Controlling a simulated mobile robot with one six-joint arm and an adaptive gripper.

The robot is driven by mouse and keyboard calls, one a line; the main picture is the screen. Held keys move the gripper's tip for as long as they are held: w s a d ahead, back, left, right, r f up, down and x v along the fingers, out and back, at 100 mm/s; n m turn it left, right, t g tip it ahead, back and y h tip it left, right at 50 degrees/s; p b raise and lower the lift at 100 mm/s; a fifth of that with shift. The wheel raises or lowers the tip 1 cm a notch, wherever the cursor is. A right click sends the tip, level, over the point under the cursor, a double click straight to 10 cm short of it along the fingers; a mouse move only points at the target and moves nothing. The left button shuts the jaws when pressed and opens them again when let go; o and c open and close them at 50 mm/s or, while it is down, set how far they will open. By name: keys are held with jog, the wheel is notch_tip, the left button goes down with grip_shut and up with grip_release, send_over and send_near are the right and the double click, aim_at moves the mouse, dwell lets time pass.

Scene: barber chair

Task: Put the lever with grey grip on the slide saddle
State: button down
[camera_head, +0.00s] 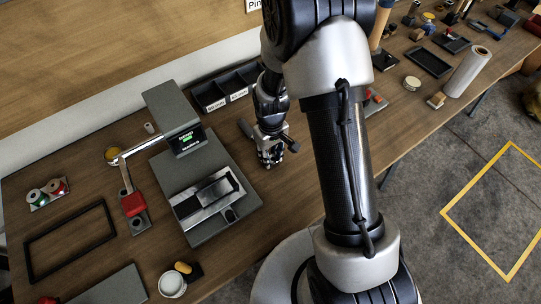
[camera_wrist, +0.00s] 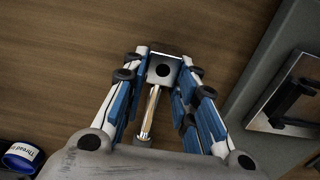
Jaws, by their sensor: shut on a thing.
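My gripper (camera_head: 270,160) is above the wooden table, to the right of the grey machine. In the wrist view its fingers (camera_wrist: 164,75) are closed on the lever (camera_wrist: 163,66). A square grey metal end with a dark round hole shows between the fingertips, and a shiny rod runs from it back toward the palm. The slide saddle (camera_head: 208,199), a silver and black part, is on the machine's base (camera_head: 243,205), left of and nearer than my gripper. Part of it shows at right in the wrist view (camera_wrist: 290,100).
The machine's upright head (camera_head: 175,115) with a lit display stands behind the saddle. A red-based stand (camera_head: 134,204) is to its left. Black bins (camera_head: 225,88) are behind my gripper. A white cup (camera_head: 172,284) stands in front.

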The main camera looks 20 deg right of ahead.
jog(key=shift+r, duration=0.15)
jog(key=c, duration=1.7)
grip_release()
jog(key=shift+f, duration=0.25)
jog(key=o, duration=0.4)
jog(key=shift+r, duration=0.1)
